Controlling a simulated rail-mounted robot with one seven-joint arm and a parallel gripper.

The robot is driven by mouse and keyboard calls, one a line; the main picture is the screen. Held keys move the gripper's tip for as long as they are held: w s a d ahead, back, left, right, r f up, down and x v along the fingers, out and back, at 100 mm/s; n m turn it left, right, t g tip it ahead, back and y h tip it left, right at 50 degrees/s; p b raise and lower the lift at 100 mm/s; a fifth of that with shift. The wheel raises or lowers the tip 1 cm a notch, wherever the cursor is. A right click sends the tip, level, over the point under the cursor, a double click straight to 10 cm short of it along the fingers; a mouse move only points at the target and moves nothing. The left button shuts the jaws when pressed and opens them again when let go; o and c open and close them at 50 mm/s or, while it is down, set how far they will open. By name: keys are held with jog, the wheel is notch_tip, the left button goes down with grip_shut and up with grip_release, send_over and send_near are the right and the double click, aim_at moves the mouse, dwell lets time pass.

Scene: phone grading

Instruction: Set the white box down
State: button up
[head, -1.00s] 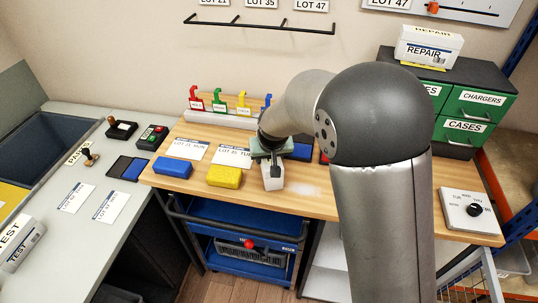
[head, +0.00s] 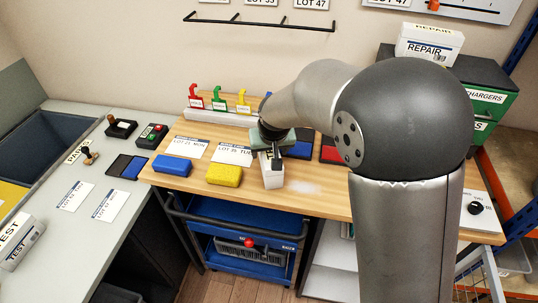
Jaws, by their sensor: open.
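The white box (head: 272,180) stands on the wooden bench near its front edge, right of the yellow block. My gripper (head: 271,154) is directly above and around the top of the box, open. The fingers partly cover the box's top, and the exact gap between fingers and box is too small to tell. The box seems to rest on the bench top.
A yellow block (head: 224,174) and a blue block (head: 172,166) lie left of the box. Lot cards (head: 232,154) lie behind them. A red pad (head: 330,150) is to the right. A blue cart (head: 240,225) stands below the bench edge. Colored hooks (head: 218,99) stand at the back.

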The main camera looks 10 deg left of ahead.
jog(key=b+v, duration=0.1)
jog(key=v, duration=0.7)
jog(key=shift+s+d+r, duration=0.1)
jog(key=shift+r, duration=0.2)
jog(key=s+d+m, duration=0.1)
jog(key=s+d, duration=0.2)
jog(key=d, duration=0.3)
jog(key=s+d+g, duration=0.1)
jog(key=s+d, duration=0.2)
jog(key=d, duration=0.3)
jog(key=s+d+m+h, duration=0.1)
jog(key=s+d, duration=0.2)
jog(key=d, duration=0.4)
jog(key=shift+f+m+g, duration=0.3)
jog(key=shift+o, duration=0.4)
jog(key=s+d+f+m+g, duration=0.1)
jog(key=s+d, duration=0.3)
jog(key=s, duration=0.2)
jog(key=s+d+f+m+g, duration=0.1)
jog(key=s+d+f, duration=0.1)
jog(key=s+d, duration=0.3)
jog(key=s, duration=0.2)
jog(key=shift+s+f+h, duration=0.25)
jog(key=shift+f+h, duration=0.05)
jog(key=shift+h, duration=0.1)
jog(key=shift+w+a, duration=0.1)
